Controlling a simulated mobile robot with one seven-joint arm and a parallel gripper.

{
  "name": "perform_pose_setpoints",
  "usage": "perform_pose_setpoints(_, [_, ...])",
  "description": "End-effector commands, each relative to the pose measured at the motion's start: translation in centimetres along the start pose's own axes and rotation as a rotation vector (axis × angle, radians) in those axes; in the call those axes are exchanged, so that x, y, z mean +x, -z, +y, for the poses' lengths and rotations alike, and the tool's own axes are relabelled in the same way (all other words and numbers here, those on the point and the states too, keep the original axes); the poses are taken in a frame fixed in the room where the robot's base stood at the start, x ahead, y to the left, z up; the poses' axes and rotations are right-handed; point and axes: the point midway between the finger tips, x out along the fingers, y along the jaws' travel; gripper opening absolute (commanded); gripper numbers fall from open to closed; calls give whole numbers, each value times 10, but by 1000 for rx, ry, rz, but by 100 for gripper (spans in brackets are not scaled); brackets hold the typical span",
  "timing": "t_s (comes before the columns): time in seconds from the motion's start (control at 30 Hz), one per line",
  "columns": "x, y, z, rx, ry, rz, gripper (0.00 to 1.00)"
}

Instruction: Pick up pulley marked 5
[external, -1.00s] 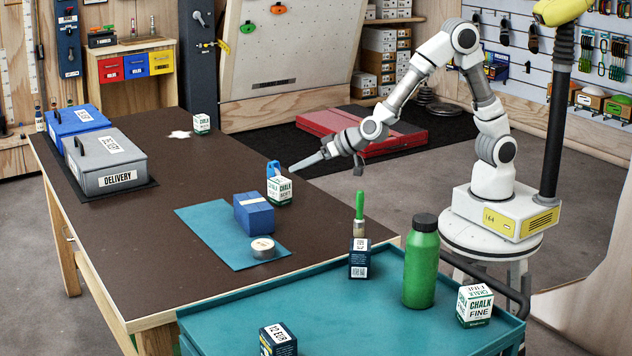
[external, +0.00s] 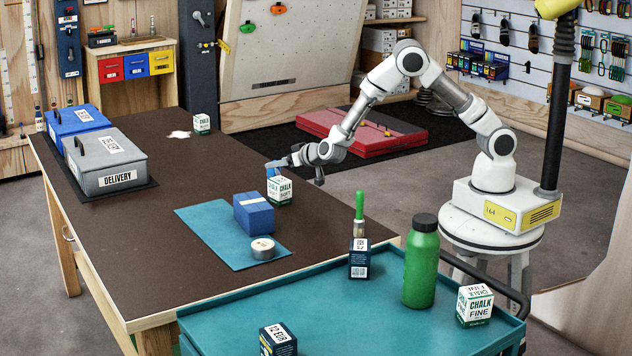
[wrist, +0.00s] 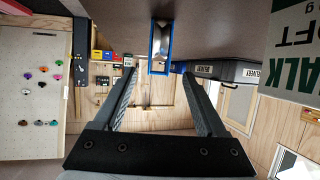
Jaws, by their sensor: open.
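A blue pulley with a metal wheel (wrist: 160,45) shows in the wrist view, ahead of my fingertips and roughly centred between them. In the external view only a bit of blue (external: 271,171) shows, beside and partly behind a chalk box (external: 279,191) on the brown table. No number is readable on it. My gripper (external: 280,164) is low over the table at the pulley, its tips partly hidden by the small scale. In the wrist view its two dark fingers (wrist: 162,85) are spread wide with nothing held between them.
The chalk box (wrist: 293,52) stands close on the right in the wrist view. A blue block (external: 253,214) and a tape roll (external: 263,248) lie on a teal mat (external: 215,232). The grey delivery box (external: 110,163) is at the table's left. The table's middle is clear.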

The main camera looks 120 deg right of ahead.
Motion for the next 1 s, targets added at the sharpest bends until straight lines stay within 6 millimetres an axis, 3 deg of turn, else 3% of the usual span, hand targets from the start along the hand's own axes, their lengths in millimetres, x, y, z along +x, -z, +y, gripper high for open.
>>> perform_pose_setpoints(0.27, [23, -1, 0, 0, 0, 0, 74])
perform_pose_setpoints(0.6, [67, -3, 2, 1, 0, 0, 74])
perform_pose_setpoints(0.87, [70, -2, 2, 0, 2, -1, 74])
perform_pose_setpoints(0.9, [70, -2, 2, 0, 2, -1, 72])
perform_pose_setpoints(1.0, [70, -2, 2, 0, 1, 0, 54])
